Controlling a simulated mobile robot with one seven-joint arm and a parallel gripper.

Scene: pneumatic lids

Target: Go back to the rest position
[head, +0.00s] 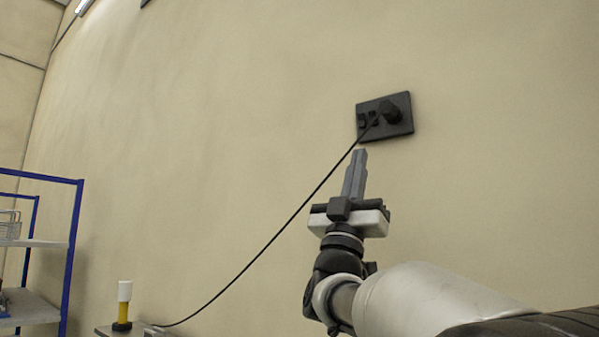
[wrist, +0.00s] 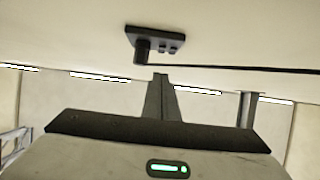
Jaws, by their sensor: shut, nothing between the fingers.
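My gripper (head: 358,160) points up in the head view, with its two fingers together and nothing between them. It stands just below a black wall panel (head: 398,118), with a gap between them in the picture. The panel carries a large dark knob (head: 390,109) and small sockets. In the wrist view my gripper (wrist: 160,77) shows at the middle, its fingers together, below the panel (wrist: 170,40).
A black cable (head: 270,238) runs from the panel down to a low surface at bottom left. A yellow and white cylinder (head: 124,292) stands there. A blue-framed shelf (head: 72,240) is at the left edge. The wall around my gripper is clear.

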